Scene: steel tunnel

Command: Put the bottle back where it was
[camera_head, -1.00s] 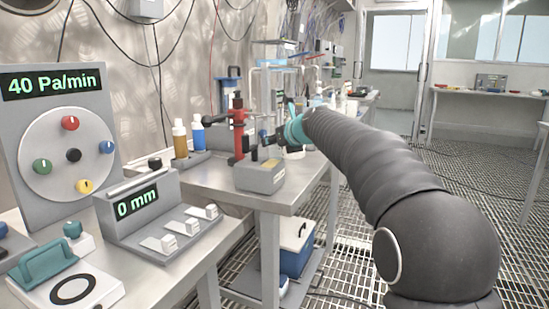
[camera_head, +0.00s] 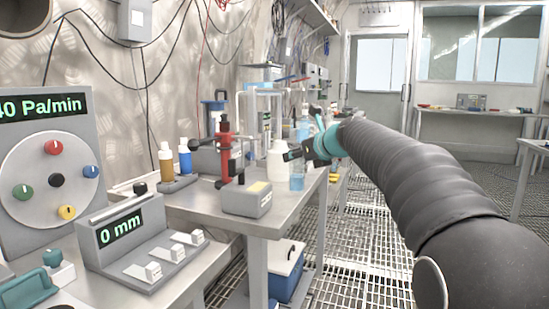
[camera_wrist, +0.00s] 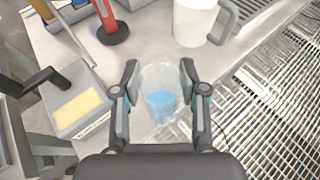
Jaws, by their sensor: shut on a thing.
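My gripper (camera_wrist: 160,80) is shut on a clear bottle (camera_wrist: 160,100) with light blue liquid in it, one finger on each side. In the head view the bottle (camera_head: 298,178) hangs upright below my gripper (camera_head: 303,151), by the right edge of the steel bench (camera_head: 262,220). I cannot tell whether its base touches the bench. An amber bottle (camera_head: 166,164) and a blue bottle (camera_head: 185,158) stand at a small grey tray (camera_head: 178,184) near the wall.
A white jug (camera_wrist: 193,22) stands close beyond the bottle. A red stand (camera_head: 225,155) and a grey box with a yellow label (camera_head: 247,199) are to its left. Grated floor (camera_wrist: 265,95) lies right of the bench. A control panel (camera_head: 50,165) is at the left.

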